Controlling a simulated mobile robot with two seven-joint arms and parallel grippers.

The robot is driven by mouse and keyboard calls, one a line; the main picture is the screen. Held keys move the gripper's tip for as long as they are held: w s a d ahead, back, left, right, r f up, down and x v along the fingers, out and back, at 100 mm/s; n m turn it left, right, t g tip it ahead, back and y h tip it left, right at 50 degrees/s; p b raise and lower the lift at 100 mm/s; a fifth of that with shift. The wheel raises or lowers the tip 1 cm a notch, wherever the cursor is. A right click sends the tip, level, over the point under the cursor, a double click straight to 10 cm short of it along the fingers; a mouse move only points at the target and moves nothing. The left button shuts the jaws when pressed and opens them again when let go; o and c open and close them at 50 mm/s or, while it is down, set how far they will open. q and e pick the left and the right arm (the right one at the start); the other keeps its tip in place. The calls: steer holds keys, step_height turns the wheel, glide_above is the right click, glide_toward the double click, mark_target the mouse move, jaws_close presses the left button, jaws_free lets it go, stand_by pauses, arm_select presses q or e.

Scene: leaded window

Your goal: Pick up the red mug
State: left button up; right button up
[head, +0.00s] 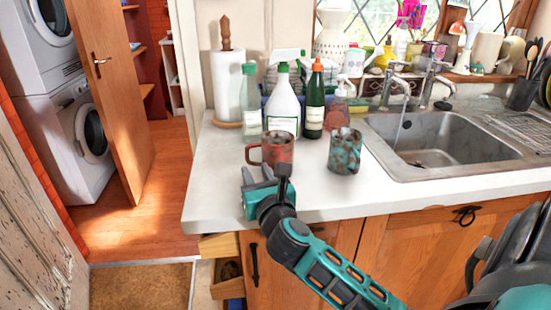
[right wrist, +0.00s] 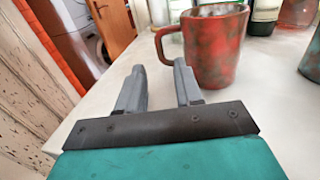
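The red mug (head: 277,151), worn with dark patches, stands upright on the white counter, its handle pointing left in the head view. In the right wrist view the red mug (right wrist: 216,50) is ahead and to the right of the fingers, its handle just beyond the right finger. My right gripper (head: 265,176) is at the counter's front edge, in front of the mug. It also shows in the right wrist view (right wrist: 160,85), with its two fingers apart and nothing between them. Whether the right finger touches the mug is unclear. My left gripper is not in view.
A teal and brown mug (head: 345,151) stands just right of the red one. Behind are a spray bottle (head: 282,105), a dark green bottle (head: 314,105) and a paper towel roll (head: 228,86). The sink (head: 440,137) is at right. The counter's left front (head: 212,195) is clear.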

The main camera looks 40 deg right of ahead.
mark_target(248, 156)
steer(key=x, duration=0.8)
steer(key=shift+w+d+b, duration=0.15)
steer(key=shift+w+b, duration=0.2)
jaws_close()
